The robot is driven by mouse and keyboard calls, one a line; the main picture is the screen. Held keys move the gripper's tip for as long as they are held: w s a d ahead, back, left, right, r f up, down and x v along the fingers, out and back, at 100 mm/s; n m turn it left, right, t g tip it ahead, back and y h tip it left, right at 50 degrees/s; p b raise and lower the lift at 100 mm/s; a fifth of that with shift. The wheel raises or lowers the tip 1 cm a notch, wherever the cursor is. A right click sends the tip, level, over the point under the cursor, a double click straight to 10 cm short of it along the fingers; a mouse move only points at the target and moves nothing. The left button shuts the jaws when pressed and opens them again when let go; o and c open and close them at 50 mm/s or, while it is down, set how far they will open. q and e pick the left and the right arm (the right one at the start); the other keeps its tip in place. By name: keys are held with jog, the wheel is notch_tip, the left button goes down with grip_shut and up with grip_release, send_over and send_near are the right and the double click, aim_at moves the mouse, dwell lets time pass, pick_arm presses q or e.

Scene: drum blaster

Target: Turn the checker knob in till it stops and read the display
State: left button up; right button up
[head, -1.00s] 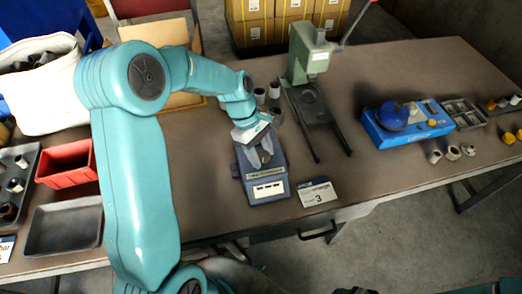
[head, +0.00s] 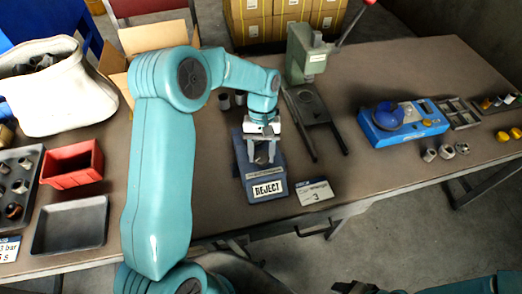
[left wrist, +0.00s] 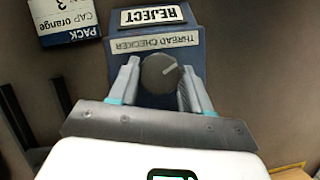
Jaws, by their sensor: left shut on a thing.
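The blue thread checker (head: 280,168) stands on the table, and its display (head: 267,189) reads REJECT. The display also shows in the left wrist view (left wrist: 153,16), upside down, beside a THREAD CHECKER label (left wrist: 155,43). The round dark checker knob (left wrist: 160,72) has a light pointer line slanting towards the upper right in that view. My left gripper (head: 261,159) comes down over the checker. In the left wrist view its two fingers (left wrist: 159,83) are shut on the knob from both sides.
A green press (head: 305,62) stands behind the checker to the right, with small cups beside it. A card numbered 3 (head: 314,192) lies just right of the checker. A blue box (head: 390,135) is further right. A red bin (head: 73,165) and a grey tray (head: 68,226) are left.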

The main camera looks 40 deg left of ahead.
pick_arm(q)
jog(key=m+y, duration=0.1)
jog(key=m, duration=0.2)
jog(key=shift+w+m, duration=0.15)
jog(key=shift+m, duration=0.25)
jog(key=m+y, duration=0.2)
jog(key=m, duration=0.1)
jog(key=shift+d+m+g, duration=0.15)
jog(key=shift+m+g, duration=0.15)
jog(key=m+y, duration=0.1)
jog(key=m, duration=0.2)
jog(key=m+y+b, duration=0.1)
jog(key=m, duration=0.2)
jog(key=shift+d+m+t, duration=0.2)
jog(key=shift+m+t, duration=0.1)
jog(key=shift+t, duration=0.1)
jog(key=shift+m, duration=0.3)
jog(key=o, duration=1)
jog(key=shift+o, duration=0.2)
jog(key=v, duration=1.6)
jog(key=shift+d+r, duration=0.15)
jog(key=shift+d, duration=0.15)
